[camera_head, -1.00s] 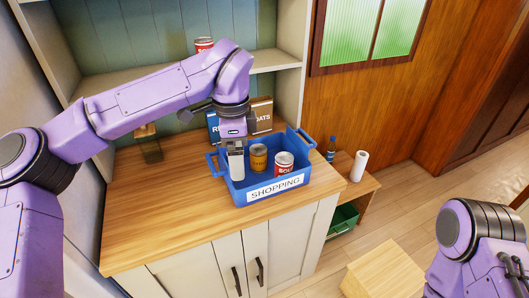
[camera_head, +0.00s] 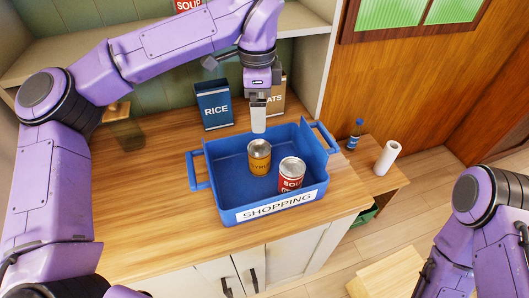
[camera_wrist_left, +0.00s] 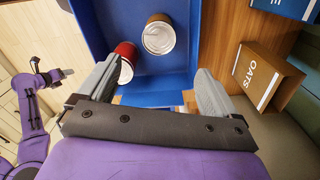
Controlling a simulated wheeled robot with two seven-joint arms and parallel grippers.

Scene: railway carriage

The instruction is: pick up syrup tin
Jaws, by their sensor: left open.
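The syrup tin (camera_head: 259,157) is yellow-brown with a pale lid and stands upright inside the blue shopping crate (camera_head: 198,172). A red soup tin (camera_head: 291,174) stands beside it, nearer the crate's front right. My left gripper (camera_head: 258,128) points down near the crate's back wall, behind and above the syrup tin, open and empty. In the left wrist view the syrup tin (camera_wrist_left: 158,36) lies ahead of the open fingers (camera_wrist_left: 160,85), and the soup tin (camera_wrist_left: 126,62) is partly hidden by one finger. My right arm is at the lower right; its fingers are unclear.
A blue rice box (camera_head: 213,106) and a brown oats box (camera_head: 277,100) stand behind the crate, close to my left gripper. Another soup tin (camera_head: 187,5) is on the shelf. A blue bottle (camera_head: 354,135) and a white roll (camera_head: 387,157) stand right. The wooden counter (camera_head: 140,215) is clear at left.

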